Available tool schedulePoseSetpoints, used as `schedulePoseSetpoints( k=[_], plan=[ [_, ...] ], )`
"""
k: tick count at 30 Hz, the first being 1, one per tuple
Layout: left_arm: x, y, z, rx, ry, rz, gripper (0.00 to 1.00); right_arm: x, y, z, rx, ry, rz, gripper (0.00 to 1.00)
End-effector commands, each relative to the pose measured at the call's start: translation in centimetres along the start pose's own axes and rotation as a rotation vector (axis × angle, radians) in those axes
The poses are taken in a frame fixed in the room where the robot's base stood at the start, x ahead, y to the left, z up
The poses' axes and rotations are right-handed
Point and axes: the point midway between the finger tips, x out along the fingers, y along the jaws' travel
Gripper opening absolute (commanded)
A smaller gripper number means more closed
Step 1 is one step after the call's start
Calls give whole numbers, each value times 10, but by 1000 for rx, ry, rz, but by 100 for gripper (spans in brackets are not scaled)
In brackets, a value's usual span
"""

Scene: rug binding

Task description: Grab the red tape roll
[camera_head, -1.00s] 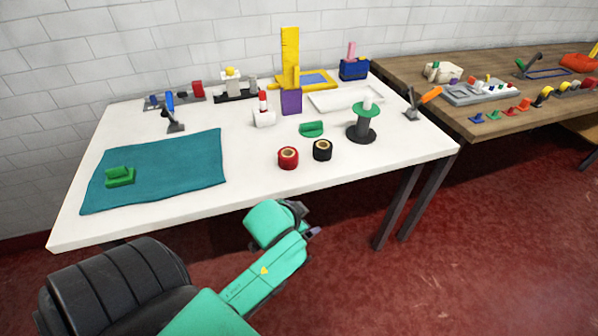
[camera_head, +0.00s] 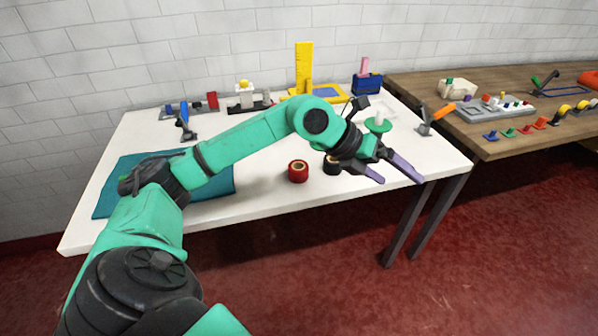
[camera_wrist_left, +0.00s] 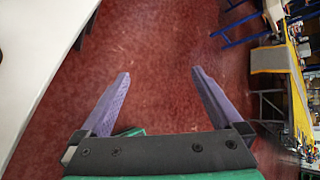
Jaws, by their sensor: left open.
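The red tape roll (camera_head: 298,171) sits on the white table (camera_head: 262,200) near its front edge in the head view. My left gripper (camera_head: 400,175) is open and empty, to the right of the roll, by the table's front right edge. In the left wrist view its two purple fingers (camera_wrist_left: 160,85) are spread apart over the red floor, and the roll does not show there. A black tape roll (camera_head: 331,166) stands just right of the red one, partly hidden by my left gripper. My right gripper is not in view.
A teal mat (camera_head: 112,190) lies at the table's left, partly behind my left arm. A yellow upright piece (camera_head: 304,65), a blue box (camera_head: 366,83) and a green-topped spool (camera_head: 378,125) stand farther back. A wooden table (camera_head: 510,146) adjoins on the right.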

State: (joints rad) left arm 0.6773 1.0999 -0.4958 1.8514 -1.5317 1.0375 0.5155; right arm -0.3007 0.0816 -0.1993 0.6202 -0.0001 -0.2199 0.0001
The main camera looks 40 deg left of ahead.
Motion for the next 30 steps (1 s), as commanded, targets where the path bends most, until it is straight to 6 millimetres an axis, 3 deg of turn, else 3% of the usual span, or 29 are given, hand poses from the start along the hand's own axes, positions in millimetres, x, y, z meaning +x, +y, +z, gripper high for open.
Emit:
schedulePoseSetpoints(
  k=[1,3,6,9,11,18,30],
  plan=[
    [-28,52,15,11,12,236,100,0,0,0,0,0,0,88],
    [-77,114,26,-39,30,526,100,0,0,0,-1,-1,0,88],
    [-134,160,30,-131,34,773,100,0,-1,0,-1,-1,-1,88],
    [-154,178,28,-178,37,863,100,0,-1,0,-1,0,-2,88],
    [-151,185,27,-182,40,872,100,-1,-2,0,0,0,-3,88],
    [-111,228,20,-178,45,866,100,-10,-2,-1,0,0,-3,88],
    [-66,276,11,-176,43,862,100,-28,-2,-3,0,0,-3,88]
  ],
)
